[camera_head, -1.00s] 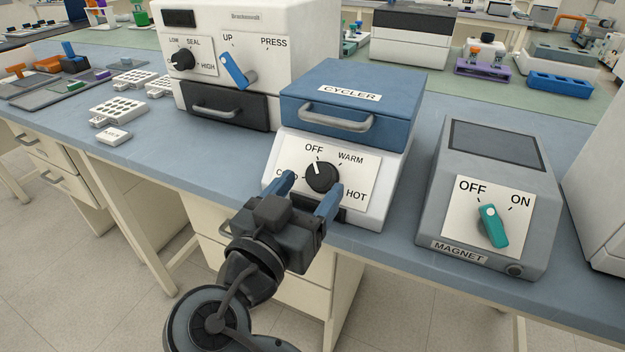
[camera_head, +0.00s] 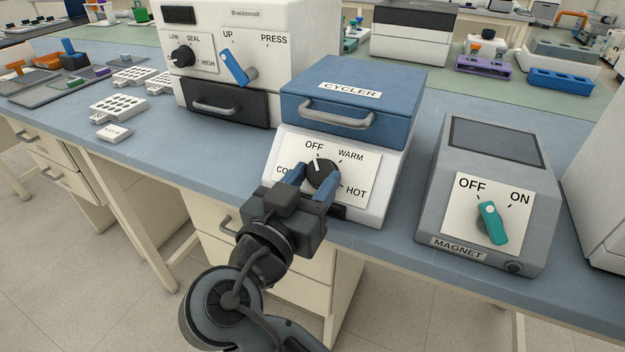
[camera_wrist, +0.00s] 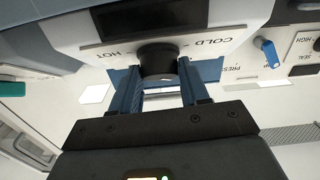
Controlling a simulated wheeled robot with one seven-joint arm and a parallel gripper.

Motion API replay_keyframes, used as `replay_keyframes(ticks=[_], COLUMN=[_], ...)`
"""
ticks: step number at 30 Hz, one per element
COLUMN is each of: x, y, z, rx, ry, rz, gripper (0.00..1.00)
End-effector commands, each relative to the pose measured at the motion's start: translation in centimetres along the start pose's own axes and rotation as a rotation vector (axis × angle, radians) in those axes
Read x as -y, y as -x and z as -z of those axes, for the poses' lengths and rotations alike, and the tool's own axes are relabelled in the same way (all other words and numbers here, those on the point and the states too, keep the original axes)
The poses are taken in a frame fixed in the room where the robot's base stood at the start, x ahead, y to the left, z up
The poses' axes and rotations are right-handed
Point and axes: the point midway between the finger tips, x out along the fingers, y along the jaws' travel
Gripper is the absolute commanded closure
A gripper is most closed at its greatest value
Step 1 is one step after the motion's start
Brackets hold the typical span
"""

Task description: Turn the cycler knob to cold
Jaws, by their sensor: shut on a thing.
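The cycler (camera_head: 345,130) is a white box with a blue lid and a front drawer-style handle. Its black round knob (camera_head: 321,172) sits on a white dial plate marked OFF, WARM, HOT and a partly covered COLD. The knob's white pointer line is toward OFF. My gripper (camera_head: 311,184) has its blue fingers on either side of the knob, shut on it. In the wrist view the dark knob (camera_wrist: 159,62) lies between the fingertips, and the COLD and HOT labels appear upside down.
To the right stands a grey magnet unit (camera_head: 490,150) with a teal knob. To the left is a white sealer (camera_head: 245,60) with a black knob and a blue lever. White tube racks (camera_head: 118,107) lie on the blue bench further left.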

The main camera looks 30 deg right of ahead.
Motion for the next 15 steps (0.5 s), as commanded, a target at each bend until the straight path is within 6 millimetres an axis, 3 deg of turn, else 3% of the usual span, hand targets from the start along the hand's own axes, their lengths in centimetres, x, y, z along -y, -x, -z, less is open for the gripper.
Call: replay_keyframes(ticks=[15], x=[-0.34], y=[-0.04], z=[0.17], rx=[-0.005], ry=[0.076], rz=[0.074], gripper=[0.86])
